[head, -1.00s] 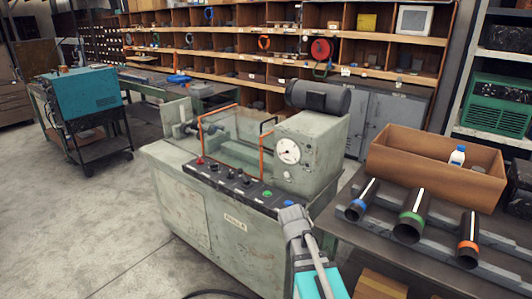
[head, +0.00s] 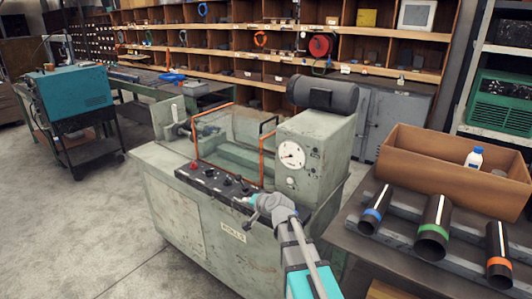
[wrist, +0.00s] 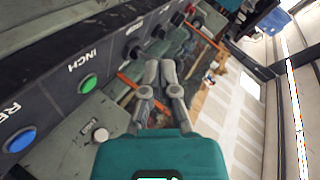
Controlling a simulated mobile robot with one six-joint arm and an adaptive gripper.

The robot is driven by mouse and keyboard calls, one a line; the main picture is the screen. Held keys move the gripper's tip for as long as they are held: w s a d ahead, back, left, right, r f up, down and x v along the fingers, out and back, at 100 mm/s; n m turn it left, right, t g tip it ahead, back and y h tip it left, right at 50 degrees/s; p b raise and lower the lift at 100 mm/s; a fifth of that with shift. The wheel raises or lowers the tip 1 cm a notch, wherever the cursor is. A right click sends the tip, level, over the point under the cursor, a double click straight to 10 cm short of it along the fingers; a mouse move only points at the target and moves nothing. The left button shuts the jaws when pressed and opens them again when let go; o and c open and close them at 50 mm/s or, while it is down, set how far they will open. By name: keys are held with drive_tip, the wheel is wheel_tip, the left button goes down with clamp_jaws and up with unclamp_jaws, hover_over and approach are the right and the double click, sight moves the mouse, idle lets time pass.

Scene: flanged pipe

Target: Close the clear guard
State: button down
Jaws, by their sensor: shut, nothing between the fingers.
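The clear guard (head: 228,131) is a see-through panel with orange edging, upright over the bed of the green-grey machine (head: 190,200). A black bar (head: 268,124) shows at its right end, near the dial housing. I cannot tell how far it stands open. My gripper (head: 256,212) is in front of the control panel, below and in front of the guard, apart from it. In the wrist view my gripper (wrist: 160,68) has its fingertips together and empty. Orange edging (wrist: 124,80) shows beyond the fingers.
The control panel has a green button (wrist: 87,84), a blue button (wrist: 19,139) and dark knobs. A motor (head: 322,94) sits on the dial housing. At right, a bench holds pipes (head: 434,228) and a cardboard box (head: 430,160). Open floor (head: 80,230) lies at left.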

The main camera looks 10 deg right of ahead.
drive_tip(key=w+d+r+m+t+h, duration=0.6)
drive_tip(key=w+d+r+m+h, duration=0.1)
drive_tip(key=w+d+m, duration=0.3)
drive_tip(key=shift+w+d+r+m+t+b, duration=0.35)
drive_tip(key=shift+w+m, duration=0.35)
drive_tip(key=shift+m, duration=0.7)
drive_tip(key=shift+w+f, duration=0.1)
drive_tip(key=w, duration=0.9)
drive_tip(key=shift+w+d, duration=0.35)
drive_tip(key=shift+w, duration=0.05)
drive_tip(key=shift+w+a, duration=0.1)
drive_tip(key=shift+a, duration=0.05)
